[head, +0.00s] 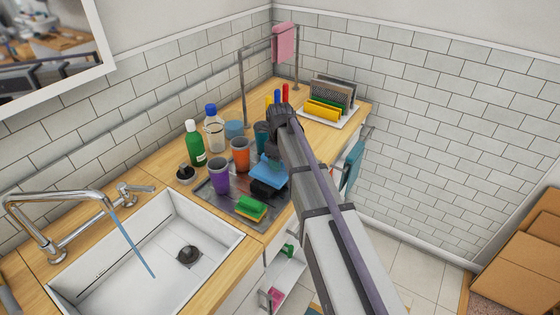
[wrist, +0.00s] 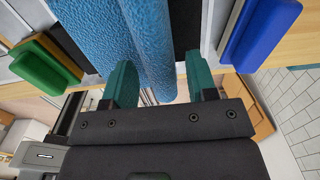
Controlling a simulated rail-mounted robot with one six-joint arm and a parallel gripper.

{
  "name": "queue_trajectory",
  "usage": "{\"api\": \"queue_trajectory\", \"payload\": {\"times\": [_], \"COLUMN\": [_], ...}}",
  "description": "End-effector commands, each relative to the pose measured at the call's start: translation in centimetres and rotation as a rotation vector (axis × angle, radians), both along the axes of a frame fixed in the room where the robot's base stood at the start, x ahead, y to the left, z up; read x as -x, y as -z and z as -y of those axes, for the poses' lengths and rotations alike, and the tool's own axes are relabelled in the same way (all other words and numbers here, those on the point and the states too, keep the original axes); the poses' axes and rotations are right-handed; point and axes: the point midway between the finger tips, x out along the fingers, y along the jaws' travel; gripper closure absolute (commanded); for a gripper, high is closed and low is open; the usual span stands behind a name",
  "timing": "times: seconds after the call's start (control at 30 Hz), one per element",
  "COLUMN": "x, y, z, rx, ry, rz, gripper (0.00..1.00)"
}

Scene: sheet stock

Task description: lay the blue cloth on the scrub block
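The blue cloth (head: 268,171) lies over a dark block (head: 264,191) on the grey tray; that dark block seems to be the scrub block. In the wrist view, the cloth (wrist: 105,30) is spread over the dark block (wrist: 185,25), whose dark surface shows on both sides. A rounded fold of the cloth runs down between the teal fingers of my gripper (wrist: 161,84). The fingers stand wide apart, with a gap between the fold and the right finger; whether the left finger touches it I cannot tell. In the head view, my arm hides part of the gripper.
A green-and-yellow sponge (head: 246,209) sits on the tray (head: 222,204) in front. Purple (head: 219,177) and orange (head: 240,155) cups and bottles stand close on the left. A blue sponge-like block (wrist: 262,32) is at right in the wrist view. The sink (head: 150,250) lies front left.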

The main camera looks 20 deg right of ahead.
Motion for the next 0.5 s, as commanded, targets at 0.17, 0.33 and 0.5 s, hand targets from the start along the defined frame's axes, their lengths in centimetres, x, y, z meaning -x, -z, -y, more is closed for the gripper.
{"api": "queue_trajectory", "payload": {"times": [0.17, 0.33, 0.5], "x": [0.0, 0.0, 0.0], "y": [0.0, -1.2, -4.9], "z": [0.0, 0.0, 0.0], "rx": [0.0, 0.0, 0.0], "ry": [0.0, 0.0, 0.0], "rz": [0.0, 0.0, 0.0], "gripper": [0.48, 0.48, 0.48]}}
